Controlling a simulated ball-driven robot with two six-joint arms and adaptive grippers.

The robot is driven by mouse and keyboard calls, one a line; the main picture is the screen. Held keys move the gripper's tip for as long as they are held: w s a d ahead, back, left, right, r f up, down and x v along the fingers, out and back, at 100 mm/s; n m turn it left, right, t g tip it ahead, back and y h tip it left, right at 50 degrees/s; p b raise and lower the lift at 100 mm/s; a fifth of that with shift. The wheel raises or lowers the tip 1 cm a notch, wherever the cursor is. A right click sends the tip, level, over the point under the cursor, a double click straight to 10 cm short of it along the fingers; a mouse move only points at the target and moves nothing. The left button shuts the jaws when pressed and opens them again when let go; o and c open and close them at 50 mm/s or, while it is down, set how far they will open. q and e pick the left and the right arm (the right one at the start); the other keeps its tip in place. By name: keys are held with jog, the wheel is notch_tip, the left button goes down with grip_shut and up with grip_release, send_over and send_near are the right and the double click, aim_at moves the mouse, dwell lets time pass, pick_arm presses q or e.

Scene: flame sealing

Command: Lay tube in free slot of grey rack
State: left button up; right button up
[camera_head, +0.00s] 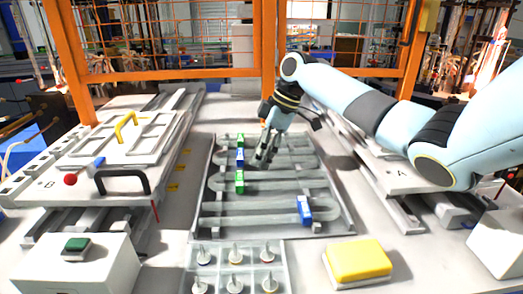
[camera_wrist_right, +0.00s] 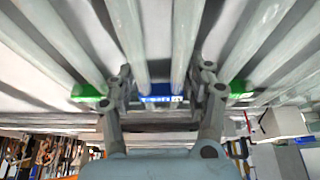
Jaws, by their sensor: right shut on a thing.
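The grey rack (camera_head: 346,222) lies on the table in the middle of the head view. Long pale grey glass tubes, some with bent ends, lie across it, with green bands (camera_head: 239,181) and blue bands (camera_head: 305,210). My right gripper (camera_head: 263,157) is low over the back half of the rack, shut on a tube beside a blue band (camera_head: 240,156). In the right wrist view the fingers (camera_wrist_right: 160,92) stand either side of pale tube lengths and a blue band (camera_wrist_right: 160,99). Green bands show left (camera_wrist_right: 88,91) and right (camera_wrist_right: 240,90). The gripper hides part of the tube, and I cannot tell whether it touches the rack. My left gripper is out of view.
A yellow block (camera_head: 358,261) and a tray of small upright pegs (camera_head: 278,252) are at the front. A fixture with a black handle (camera_head: 122,182) stands left, and a panel marked A (camera_head: 400,174) right. An orange fence (camera_head: 180,73) closes the back.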

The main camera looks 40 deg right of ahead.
jog(key=o, duration=1.2)
jog(key=shift+o, duration=0.2)
jog(key=shift+d+r, duration=0.1)
jog(key=shift+r, duration=0.15)
jog(key=v, duration=1.1)
jog(key=shift+r, duration=0.25)
jog(key=shift+r, duration=0.1)
